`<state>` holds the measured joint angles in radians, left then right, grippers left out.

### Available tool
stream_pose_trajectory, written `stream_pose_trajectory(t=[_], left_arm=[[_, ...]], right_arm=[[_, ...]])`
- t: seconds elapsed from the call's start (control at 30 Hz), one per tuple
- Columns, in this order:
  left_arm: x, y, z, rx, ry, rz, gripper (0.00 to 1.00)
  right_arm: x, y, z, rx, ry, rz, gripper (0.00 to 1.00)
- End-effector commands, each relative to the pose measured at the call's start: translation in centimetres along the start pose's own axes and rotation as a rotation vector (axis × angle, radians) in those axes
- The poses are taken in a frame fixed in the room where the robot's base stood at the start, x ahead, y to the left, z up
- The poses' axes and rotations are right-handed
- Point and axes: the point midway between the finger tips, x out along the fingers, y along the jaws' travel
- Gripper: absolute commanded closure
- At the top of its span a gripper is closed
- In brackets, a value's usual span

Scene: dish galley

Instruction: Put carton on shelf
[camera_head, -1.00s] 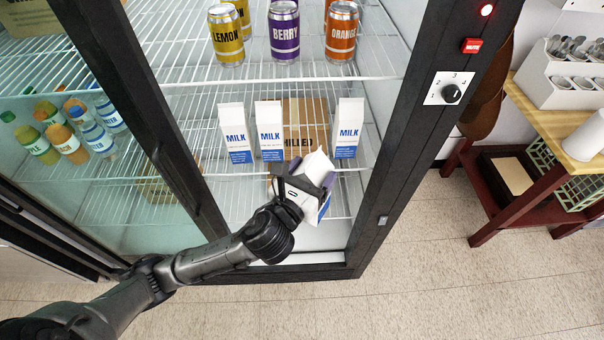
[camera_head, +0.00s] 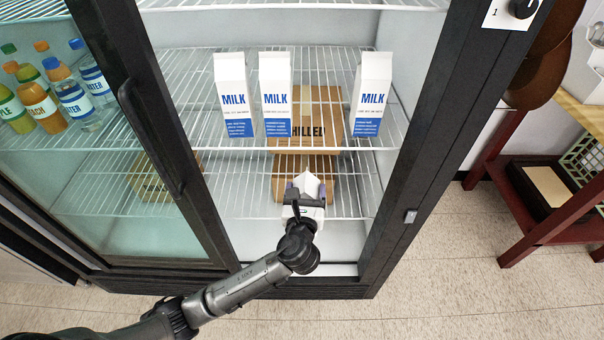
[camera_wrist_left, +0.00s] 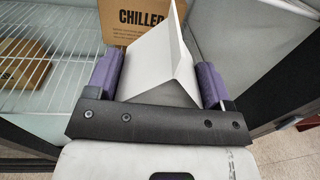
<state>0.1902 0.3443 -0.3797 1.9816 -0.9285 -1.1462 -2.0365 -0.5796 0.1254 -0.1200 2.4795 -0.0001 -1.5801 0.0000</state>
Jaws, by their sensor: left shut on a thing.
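My left gripper (camera_head: 306,190) is shut on a white carton (camera_head: 308,183) in front of the open fridge, below the level of the milk shelf. In the left wrist view the carton's gabled top (camera_wrist_left: 160,65) sits between the purple fingers of the gripper (camera_wrist_left: 160,85); its printed front is hidden. Several milk cartons stand upright on the wire shelf (camera_head: 185,90): one at left (camera_head: 233,95), one beside it (camera_head: 275,95) and one at right (camera_head: 371,95). My right gripper is not in view.
The black door frame (camera_head: 165,130) stands left and the fridge's right post (camera_head: 435,120) right. Bottles (camera_head: 75,100) show behind the left glass.

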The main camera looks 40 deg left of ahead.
Motion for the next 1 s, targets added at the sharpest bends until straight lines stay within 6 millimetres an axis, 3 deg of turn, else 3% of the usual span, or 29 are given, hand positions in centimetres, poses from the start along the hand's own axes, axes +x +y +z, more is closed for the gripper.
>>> stream_pose_trajectory(t=[0.03,0.2,0.53,1.0], left_arm=[[0.2,0.2,-1.6,-0.001,-0.006,0.016,1.00],[0.6,0.7,-4.2,0.004,-0.007,0.061,1.00],[1.8,1.2,-6.2,0.010,-0.012,0.098,1.00],[11.3,2.2,-6.3,0.010,-0.013,0.100,1.00]], right_arm=[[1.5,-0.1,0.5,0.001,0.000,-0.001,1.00],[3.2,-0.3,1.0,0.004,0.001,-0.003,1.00],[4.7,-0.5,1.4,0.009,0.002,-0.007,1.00],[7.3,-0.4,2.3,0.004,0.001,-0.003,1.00]])
